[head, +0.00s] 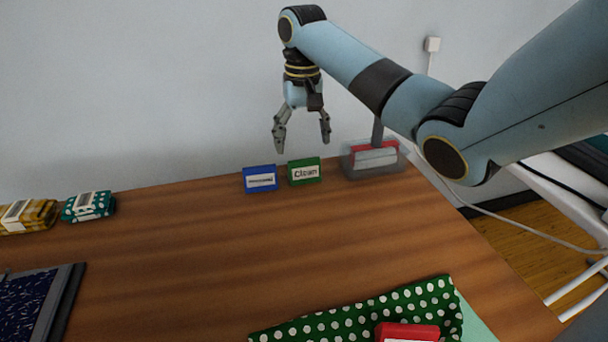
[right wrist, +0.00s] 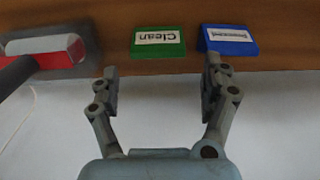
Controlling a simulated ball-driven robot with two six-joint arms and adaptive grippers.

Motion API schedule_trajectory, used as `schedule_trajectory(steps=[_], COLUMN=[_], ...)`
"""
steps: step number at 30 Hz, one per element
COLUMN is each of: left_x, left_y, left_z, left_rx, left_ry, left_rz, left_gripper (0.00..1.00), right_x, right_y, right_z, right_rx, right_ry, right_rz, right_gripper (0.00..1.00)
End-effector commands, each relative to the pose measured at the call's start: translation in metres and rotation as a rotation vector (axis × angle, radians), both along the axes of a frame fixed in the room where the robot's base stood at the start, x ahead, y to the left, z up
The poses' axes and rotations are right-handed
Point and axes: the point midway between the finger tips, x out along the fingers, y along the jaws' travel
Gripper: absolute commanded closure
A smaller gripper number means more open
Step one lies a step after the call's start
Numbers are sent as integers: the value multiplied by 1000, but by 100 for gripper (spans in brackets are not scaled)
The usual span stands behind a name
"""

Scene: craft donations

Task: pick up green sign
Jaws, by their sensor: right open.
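The green sign (head: 305,171) with a white label reading "Clean" stands near the back edge of the wooden table. It also shows upside down in the right wrist view (right wrist: 158,43), beyond the fingertips and between their lines. My right gripper (head: 301,145) is open and empty, pointing down, above and slightly behind the sign, apart from it. Its two fingers show in the right wrist view (right wrist: 161,75). My left gripper is not seen.
A blue sign (head: 260,178) stands just left of the green one. A clear container (head: 374,166) with a red-and-white item is to its right. Folded fabric bundles (head: 88,206) lie far left. Green dotted cloth (head: 340,322) lies in front. The middle of the table (head: 190,250) is clear.

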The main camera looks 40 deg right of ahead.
Motion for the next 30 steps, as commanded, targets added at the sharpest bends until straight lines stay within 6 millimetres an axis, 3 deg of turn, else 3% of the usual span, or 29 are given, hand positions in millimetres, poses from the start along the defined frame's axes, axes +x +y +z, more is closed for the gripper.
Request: schedule_trajectory(steps=[8, 15, 23, 30], left_x=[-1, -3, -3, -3], left_y=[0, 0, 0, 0], left_z=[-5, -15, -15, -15], left_rx=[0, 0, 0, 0], left_ry=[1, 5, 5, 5], left_rz=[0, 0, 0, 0], left_gripper=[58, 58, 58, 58], right_x=[-2, -4, -3, -3], right_y=[0, -2, -2, -2], right_z=[-23, -60, -63, -63], right_rx=[0, 0, -1, -1], right_ry=[2, 4, 0, 0], right_rz=[-1, 0, 0, 0], right_gripper=[19, 19, 19, 51])
